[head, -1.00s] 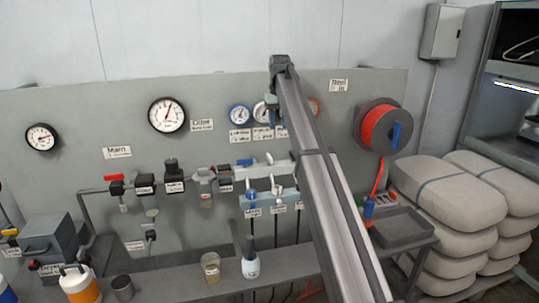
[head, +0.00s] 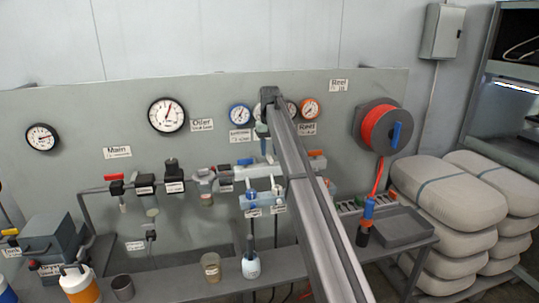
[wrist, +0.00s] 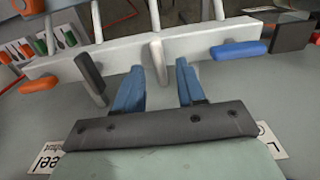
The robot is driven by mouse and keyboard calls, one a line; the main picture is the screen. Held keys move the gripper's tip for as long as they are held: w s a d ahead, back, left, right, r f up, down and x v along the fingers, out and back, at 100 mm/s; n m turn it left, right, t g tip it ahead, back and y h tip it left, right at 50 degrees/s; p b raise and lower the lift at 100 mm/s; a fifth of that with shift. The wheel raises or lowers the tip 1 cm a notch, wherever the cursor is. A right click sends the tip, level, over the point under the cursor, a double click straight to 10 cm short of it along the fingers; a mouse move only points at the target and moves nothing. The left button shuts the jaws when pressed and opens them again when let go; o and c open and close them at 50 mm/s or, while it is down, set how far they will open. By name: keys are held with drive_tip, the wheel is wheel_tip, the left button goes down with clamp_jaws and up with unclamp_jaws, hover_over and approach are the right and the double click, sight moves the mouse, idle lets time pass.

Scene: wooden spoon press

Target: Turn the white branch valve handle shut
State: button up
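The white branch valve handle (wrist: 157,56) shows in the wrist view at the middle of a pale manifold bar (wrist: 195,44), pointing out toward my gripper. My gripper (wrist: 157,76) is open, its two blue fingers apart, one on each side of the handle's near end. I cannot tell whether either finger touches it. A blue handle (wrist: 239,50) lies along the bar on the right, a black handle (wrist: 91,75) slants on the left, and an orange handle (wrist: 40,84) is at far left. In the head view my arm covers much of the manifold (head: 245,172).
In the head view, a blue-rimmed gauge (head: 240,113) and an orange-rimmed gauge (head: 309,108) are on the panel beside my arm. A red hose reel (head: 381,129) hangs to the right. A bottle (head: 251,264) and a beaker (head: 211,266) stand on the bench below.

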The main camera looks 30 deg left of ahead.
drive_tip(key=shift+f, duration=1.1)
clamp_jaws()
